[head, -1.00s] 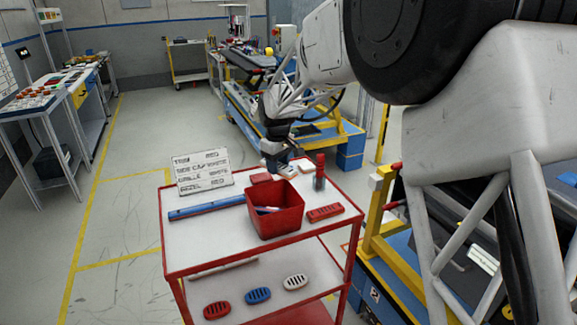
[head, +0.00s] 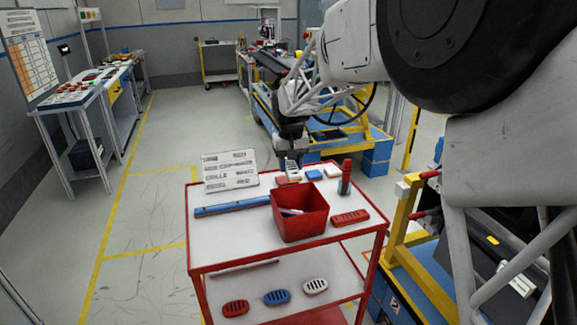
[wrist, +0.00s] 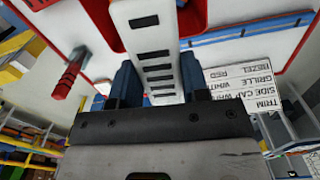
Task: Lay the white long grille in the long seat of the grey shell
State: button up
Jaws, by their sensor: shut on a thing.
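My gripper (wrist: 160,85) is shut on the white long grille (wrist: 153,48), a pale bar with a row of dark slots. The grille passes between the two dark blue fingers and extends beyond them in the wrist view. In the head view my gripper (head: 291,160) is over the back edge of the red cart, beside the sign board; the held grille is too small to make out there. I cannot pick out the grey shell or its long seat for certain. A dark panel with yellow and white pieces (head: 495,250) stands at the right, partly hidden by my arm.
The red-framed cart (head: 215,240) carries a red bin (head: 300,218), a blue bar (head: 230,206), a red slotted piece (head: 350,217), a red-handled tool (head: 345,178) and a sign board (head: 230,170). Oval vents (head: 277,297) lie on its lower shelf. Floor at left is clear.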

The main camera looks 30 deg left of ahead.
jog(key=w+d+r, duration=0.3)
jog(key=w+d, duration=0.3)
jog(key=d, duration=0.5)
jog(key=w+d+r, duration=0.3)
jog(key=w+d, duration=0.3)
jog(key=d, duration=0.5)
jog(key=w+d+r, duration=0.3)
jog(key=w+d, duration=0.3)
jog(key=d, duration=0.6)
jog(key=shift+n, duration=0.5)
jog(key=d+r, duration=0.2)
jog(key=d, duration=0.9)
jog(key=d+r, duration=0.3)
jog(key=d, duration=0.9)
jog(key=w+d+r, duration=0.1)
jog(key=d+r, duration=0.1)
jog(key=d, duration=0.9)
jog(key=shift+d+r, duration=0.15)
jog(key=shift+r, duration=0.05)
jog(key=shift+f, duration=0.2)
jog(key=shift+f, duration=2.75)
jog(key=o, duration=1)
